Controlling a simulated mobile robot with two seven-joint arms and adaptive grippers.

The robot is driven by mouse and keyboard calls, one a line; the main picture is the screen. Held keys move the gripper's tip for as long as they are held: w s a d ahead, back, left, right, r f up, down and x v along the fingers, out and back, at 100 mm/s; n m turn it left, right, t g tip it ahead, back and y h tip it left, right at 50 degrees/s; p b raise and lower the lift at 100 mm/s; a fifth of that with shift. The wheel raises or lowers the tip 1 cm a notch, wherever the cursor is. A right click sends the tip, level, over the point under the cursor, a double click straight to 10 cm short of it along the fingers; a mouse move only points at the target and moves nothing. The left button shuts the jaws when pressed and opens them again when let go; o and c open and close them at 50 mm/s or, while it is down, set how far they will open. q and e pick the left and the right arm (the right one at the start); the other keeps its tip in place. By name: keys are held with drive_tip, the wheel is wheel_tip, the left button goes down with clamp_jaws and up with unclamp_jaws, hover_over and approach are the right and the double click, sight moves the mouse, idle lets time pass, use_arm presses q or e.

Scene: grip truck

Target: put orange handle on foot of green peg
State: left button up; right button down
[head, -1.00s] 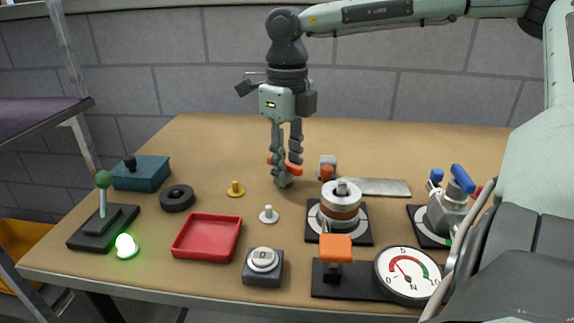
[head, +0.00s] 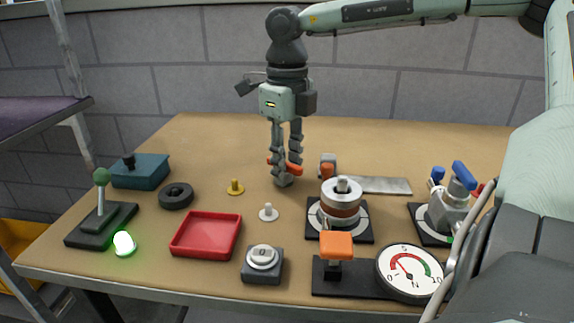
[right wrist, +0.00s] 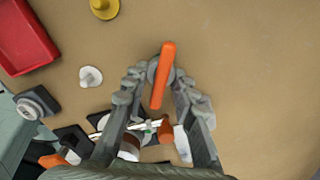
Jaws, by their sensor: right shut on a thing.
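The orange handle (head: 294,170) is a slim bar joined to a round grey part (head: 283,181), at the back middle of the table. My right gripper (head: 287,168) points down and is shut on it. In the right wrist view the orange handle (right wrist: 163,75) runs lengthwise between the fingertips, with the grey part beneath. I cannot tell whether it is clear of the table. The upright peg with a green ball top (head: 102,178) stands at the left on its black stepped foot (head: 101,227), well away from the gripper. My left gripper is not in view.
Between gripper and green peg are a yellow knob (head: 235,187), a white knob (head: 268,213), a black ring (head: 176,196) and a red tray (head: 206,236). A teal box (head: 140,173) stands behind the peg, a lit green lamp (head: 124,244) before it. The table's back is clear.

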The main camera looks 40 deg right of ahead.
drive_tip(key=shift+f+b, duration=0.2)
drive_tip(key=shift+b, duration=0.1)
idle(0.4)
drive_tip(key=c, duration=1.1)
unclamp_jaws()
drive_tip(key=shift+c, duration=0.2)
drive_tip(key=shift+o, duration=0.4)
drive_tip(key=shift+o, duration=1.2)
drive_tip(key=shift+r+p, duration=2.25)
drive_tip(key=shift+r, duration=1.55)
drive_tip(key=shift+f, duration=0.1)
